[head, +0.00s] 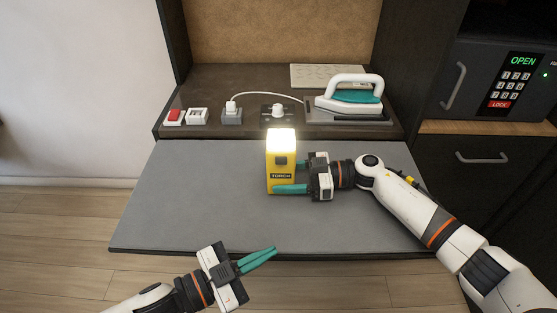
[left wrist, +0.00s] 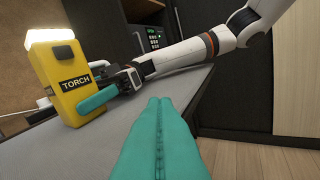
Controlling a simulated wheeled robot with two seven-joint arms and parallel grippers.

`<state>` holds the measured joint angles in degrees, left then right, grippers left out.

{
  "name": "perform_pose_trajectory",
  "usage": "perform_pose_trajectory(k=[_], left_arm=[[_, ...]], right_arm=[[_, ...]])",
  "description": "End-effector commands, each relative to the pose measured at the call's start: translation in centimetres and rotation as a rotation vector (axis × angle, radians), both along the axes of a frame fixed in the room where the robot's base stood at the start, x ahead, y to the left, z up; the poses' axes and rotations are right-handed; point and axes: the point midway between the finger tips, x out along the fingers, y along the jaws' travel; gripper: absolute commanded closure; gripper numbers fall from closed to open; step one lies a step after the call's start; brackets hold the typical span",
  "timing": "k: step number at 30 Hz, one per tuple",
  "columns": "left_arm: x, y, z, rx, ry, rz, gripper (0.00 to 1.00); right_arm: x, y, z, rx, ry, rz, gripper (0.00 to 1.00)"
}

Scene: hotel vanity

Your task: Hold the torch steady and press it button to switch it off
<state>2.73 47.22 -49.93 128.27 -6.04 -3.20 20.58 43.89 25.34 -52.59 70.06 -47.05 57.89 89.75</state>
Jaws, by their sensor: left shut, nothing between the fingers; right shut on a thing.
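A yellow torch (head: 281,174) stands upright on the grey mat, its top lamp glowing white. A dark button (head: 281,160) shows on its front face above the TORCH label. My right gripper (head: 290,177) is shut on the torch from the right, with a teal finger across its lower front. My left gripper (head: 272,254) is shut and empty, low in front of the mat's front edge and apart from the torch. In the left wrist view, the torch (left wrist: 62,85) is at the left, and my left fingers (left wrist: 158,140) are closed together in the foreground.
The grey mat (head: 190,210) is clear left of the torch. Behind it, a dark shelf holds a red switch (head: 173,117), plugs (head: 231,113) and a teal-white iron (head: 350,95). A safe (head: 500,80) reading OPEN stands at the right.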

Motion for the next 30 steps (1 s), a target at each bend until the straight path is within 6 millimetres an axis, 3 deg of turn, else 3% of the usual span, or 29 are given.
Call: perform_pose_trajectory(k=[1,3,9,20,30], left_arm=[[0.4,-0.8,2.2,-0.023,-0.057,0.016,1.0],[1.0,-1.6,4.9,-0.031,-0.15,0.057,1.0],[2.9,-2.2,7.5,0.038,-0.335,0.184,1.0],[5.1,-2.0,8.3,0.085,-0.404,0.236,1.0],[9.9,-2.0,8.3,0.086,-0.404,0.237,1.0]], right_arm=[[0.0,0.0,0.0,0.0,0.0,0.0,0.56],[0.0,0.0,0.0,0.0,0.0,0.0,0.56],[0.0,0.0,0.0,0.0,0.0,-0.001,0.56],[0.0,0.0,0.0,0.0,0.0,-0.001,0.56],[0.0,0.0,0.0,0.0,0.0,-0.001,0.56]])
